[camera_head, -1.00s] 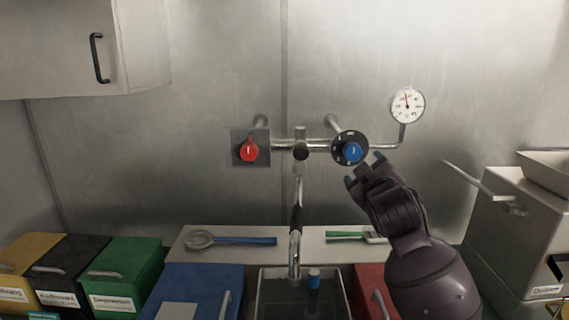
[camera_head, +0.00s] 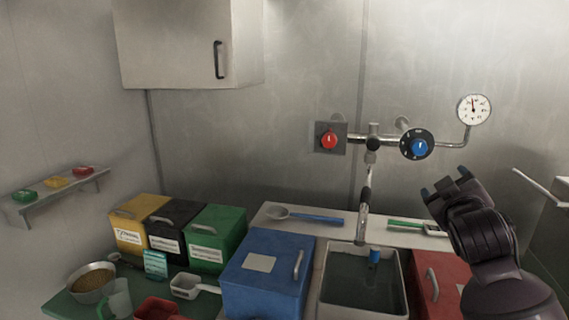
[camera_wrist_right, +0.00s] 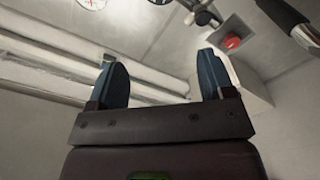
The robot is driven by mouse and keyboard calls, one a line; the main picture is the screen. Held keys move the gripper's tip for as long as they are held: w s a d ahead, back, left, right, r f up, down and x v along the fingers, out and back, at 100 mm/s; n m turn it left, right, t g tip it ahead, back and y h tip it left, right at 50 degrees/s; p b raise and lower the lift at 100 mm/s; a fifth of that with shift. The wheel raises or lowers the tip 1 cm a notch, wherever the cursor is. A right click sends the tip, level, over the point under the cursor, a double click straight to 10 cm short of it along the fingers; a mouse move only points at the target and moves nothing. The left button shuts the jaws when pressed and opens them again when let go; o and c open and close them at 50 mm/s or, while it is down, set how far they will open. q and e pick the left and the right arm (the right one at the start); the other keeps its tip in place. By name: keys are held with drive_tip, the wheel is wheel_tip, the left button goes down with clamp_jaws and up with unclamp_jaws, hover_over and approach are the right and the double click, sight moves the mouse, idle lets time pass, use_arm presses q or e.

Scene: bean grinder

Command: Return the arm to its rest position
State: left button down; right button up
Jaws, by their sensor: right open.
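My right gripper (camera_head: 444,182) is raised at the right of the head view, in front of the steel wall and below the blue knob (camera_head: 419,147). Its two blue-tipped fingers stand apart with nothing between them. The right wrist view also shows the fingers (camera_wrist_right: 162,82) spread and empty, tilted up toward the wall and ceiling. My left gripper is not in the head view.
A sink (camera_head: 362,283) with a tap (camera_head: 364,215) lies below the wall pipes. A blue box (camera_head: 266,275) and a red box (camera_head: 441,272) flank it. Yellow, black and green bins, a bowl (camera_head: 91,280) and a scoop stand left. A gauge (camera_head: 473,109) hangs upper right.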

drive_tip(key=s+a+f+t+y, duration=0.1)
drive_tip(key=a+f+y, duration=0.15)
drive_tip(key=f, duration=0.45)
drive_tip(key=a+f+y, duration=0.2)
drive_tip(key=f+y, duration=0.1)
drive_tip(key=f, duration=0.4)
drive_tip(key=s+f+m+g+h, duration=0.1)
drive_tip(key=s+f+m+g, duration=0.3)
drive_tip(key=s+f, duration=2.3)
wheel_tip(320, 180, down, 4)
drive_tip(key=g, duration=0.3)
drive_tip(key=shift+s+m, duration=0.15)
drive_tip(key=shift+m, duration=0.25)
drive_tip(key=shift+d+f, duration=0.1)
